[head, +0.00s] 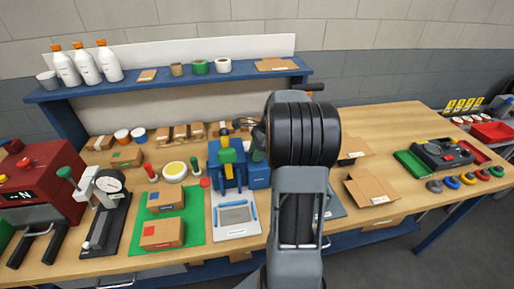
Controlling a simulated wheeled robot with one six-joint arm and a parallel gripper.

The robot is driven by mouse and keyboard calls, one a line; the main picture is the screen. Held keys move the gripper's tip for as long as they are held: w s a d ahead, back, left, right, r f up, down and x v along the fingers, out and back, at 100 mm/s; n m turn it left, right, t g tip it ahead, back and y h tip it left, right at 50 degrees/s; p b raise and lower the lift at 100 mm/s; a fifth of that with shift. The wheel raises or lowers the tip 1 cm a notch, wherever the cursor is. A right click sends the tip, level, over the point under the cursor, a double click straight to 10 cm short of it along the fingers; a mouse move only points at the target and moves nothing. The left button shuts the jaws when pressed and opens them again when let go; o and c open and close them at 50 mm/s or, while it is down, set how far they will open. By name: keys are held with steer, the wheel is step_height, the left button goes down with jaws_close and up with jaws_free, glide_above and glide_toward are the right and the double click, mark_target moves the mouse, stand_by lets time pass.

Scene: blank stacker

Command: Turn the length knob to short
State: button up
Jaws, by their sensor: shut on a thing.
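My arm rises in the middle of the head view and covers much of the bench behind it. My gripper (258,143) shows only as a dark part at the left edge of the arm, close to the blue machine (228,176). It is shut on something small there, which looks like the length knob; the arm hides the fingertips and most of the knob. The blue machine has a yellow and green top piece, with a blue box (258,177) at its right. I cannot read the knob's setting or any label by it.
A red machine (38,185) and a dial gauge (108,187) stand at the left. Cartons lie on a green mat (194,222). Flat cardboard (370,188) and a dark device (447,155) are at the right. A blue shelf (170,79) with bottles runs behind.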

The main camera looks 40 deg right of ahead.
steer(key=n+g+p, duration=0.1)
steer(key=n, duration=0.1)
steer(key=n+p, duration=0.1)
steer(key=n, duration=0.1)
steer(key=shift+w+r+g, duration=0.15)
steer(key=shift+g, duration=0.25)
steer(key=shift+n+g+p, duration=0.6)
steer(key=shift+n+p, duration=0.25)
steer(key=shift+n, duration=0.95)
steer(key=shift+w+n, duration=0.1)
steer(key=shift+n, duration=0.2)
steer(key=o, duration=0.9)
